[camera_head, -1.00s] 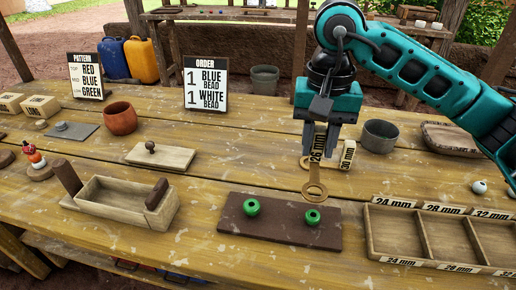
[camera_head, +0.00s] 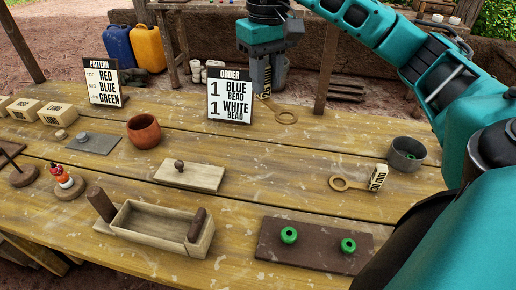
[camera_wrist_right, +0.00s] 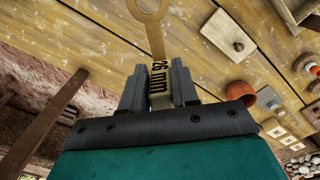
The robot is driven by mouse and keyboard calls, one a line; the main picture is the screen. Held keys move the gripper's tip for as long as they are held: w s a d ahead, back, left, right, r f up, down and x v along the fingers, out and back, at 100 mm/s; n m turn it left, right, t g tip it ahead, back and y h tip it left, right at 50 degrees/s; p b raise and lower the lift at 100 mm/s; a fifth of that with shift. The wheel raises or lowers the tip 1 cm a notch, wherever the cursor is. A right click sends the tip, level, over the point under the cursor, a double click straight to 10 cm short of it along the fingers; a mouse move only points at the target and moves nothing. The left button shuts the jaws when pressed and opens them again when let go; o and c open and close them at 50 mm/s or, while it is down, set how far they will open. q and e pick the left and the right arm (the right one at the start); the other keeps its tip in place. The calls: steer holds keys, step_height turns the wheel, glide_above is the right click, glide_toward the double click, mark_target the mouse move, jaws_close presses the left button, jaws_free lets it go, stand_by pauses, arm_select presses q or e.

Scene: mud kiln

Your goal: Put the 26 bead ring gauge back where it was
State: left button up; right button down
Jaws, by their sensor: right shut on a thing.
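My right gripper (camera_head: 264,92) is shut on the 26 mm bead ring gauge (camera_head: 286,117), near the table's back edge and just right of the order sign (camera_head: 230,97). The gauge is a flat wooden piece with a ring at its end, pointing away from the jaws. In the right wrist view its "26 mm" label (camera_wrist_right: 159,82) shows between the fingers and its ring is cut by the top edge. A second ring gauge (camera_head: 345,184) with a block label lies on the table at right; its number is hard to read. My left gripper is not in view.
A grey cup (camera_head: 407,154) stands near the second gauge. The pattern sign (camera_head: 102,82) is at left.

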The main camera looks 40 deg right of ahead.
mark_target(266, 99)
step_height(266, 99, down, 18)
steer(key=shift+f+b, duration=0.2)
steer(key=shift+b, duration=0.7)
steer(key=shift+s+f, duration=0.1)
steer(key=shift+f, duration=0.05)
steer(key=c, duration=0.8)
jaws_free()
steer(key=shift+c, duration=0.2)
step_height(266, 99, up, 12)
steer(key=shift+r+p, duration=0.2)
steer(key=shift+p, duration=0.4)
